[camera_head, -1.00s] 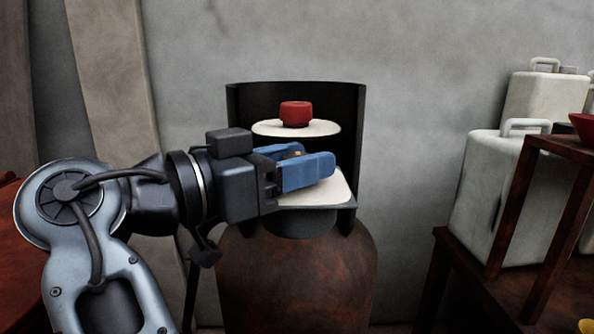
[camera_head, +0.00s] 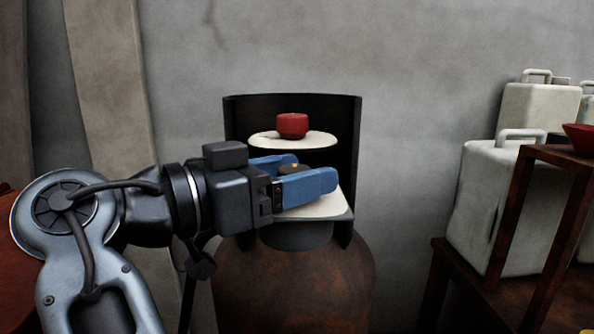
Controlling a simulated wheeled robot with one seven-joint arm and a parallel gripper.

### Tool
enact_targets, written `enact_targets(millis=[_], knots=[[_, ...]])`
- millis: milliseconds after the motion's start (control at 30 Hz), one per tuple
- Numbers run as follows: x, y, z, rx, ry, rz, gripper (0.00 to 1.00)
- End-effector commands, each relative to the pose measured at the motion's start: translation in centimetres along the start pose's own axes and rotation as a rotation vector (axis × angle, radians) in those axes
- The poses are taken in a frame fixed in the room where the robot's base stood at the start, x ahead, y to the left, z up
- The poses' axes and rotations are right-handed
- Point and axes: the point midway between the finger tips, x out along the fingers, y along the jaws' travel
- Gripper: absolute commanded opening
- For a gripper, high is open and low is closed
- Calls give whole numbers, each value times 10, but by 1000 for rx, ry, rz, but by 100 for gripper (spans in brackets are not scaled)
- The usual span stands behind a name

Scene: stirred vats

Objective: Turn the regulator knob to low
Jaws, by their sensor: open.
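A small dark knob (camera_head: 295,168) with an orange mark on top shows between the blue fingers of my gripper (camera_head: 306,172). The gripper is open, with one finger behind the knob and one in front; I cannot tell whether either touches it. The front finger hides the knob's lower part, so its setting is not readable. Below is a pale plate (camera_head: 322,208), partly covered by the gripper. A red round knob or cap (camera_head: 292,126) sits on a pale disc (camera_head: 325,140) above and behind. I cannot tell from the picture which one is the regulator knob.
A dark curved shield (camera_head: 340,112) stands behind the plates, on top of a rusty brown vessel (camera_head: 300,290). On the right, pale canisters (camera_head: 490,205) and a brown rack (camera_head: 550,152) with a red bowl (camera_head: 580,138) stand apart. The wall behind is bare.

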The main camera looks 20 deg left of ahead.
Motion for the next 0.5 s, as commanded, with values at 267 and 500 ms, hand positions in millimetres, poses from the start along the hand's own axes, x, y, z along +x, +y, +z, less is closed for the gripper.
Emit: enact_targets(millis=[267,500], knots=[[0,1,-26,5,1,0,68],[15,32,-58,5,-1,1,68]])
